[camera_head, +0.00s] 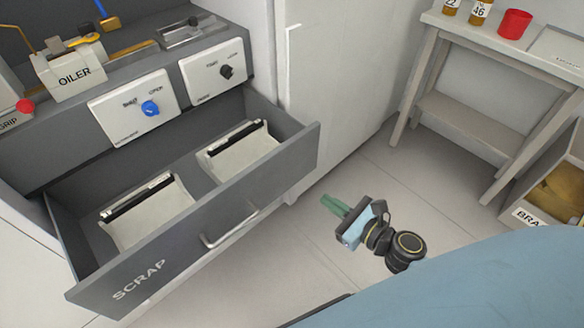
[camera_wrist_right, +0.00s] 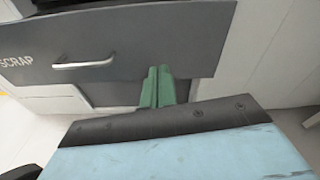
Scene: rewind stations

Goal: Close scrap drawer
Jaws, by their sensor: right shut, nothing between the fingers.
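The scrap drawer (camera_head: 278,178) is a grey drawer pulled well out of the cabinet, marked SCRAP, with a metal bar handle (camera_head: 229,228) on its front. Its front and handle also show in the right wrist view (camera_wrist_right: 150,40). Inside it are two pale bins (camera_head: 150,215) with dark slots. My right gripper (camera_head: 328,201) has green fingers, shut and empty, and is to the right of the drawer in the head view. In the right wrist view its fingertips (camera_wrist_right: 158,72) overlap the lower edge of the drawer front, right of the handle; I cannot tell whether they touch. My left gripper is not in view.
Above the drawer are a panel with a blue knob (camera_head: 150,108), a panel with a black knob (camera_head: 226,72) and an OILER box (camera_head: 70,72). A side table (camera_head: 480,40) bears a red cup (camera_head: 514,24) and bottles. A labelled bin (camera_head: 530,216) stands at right. Floor between is clear.

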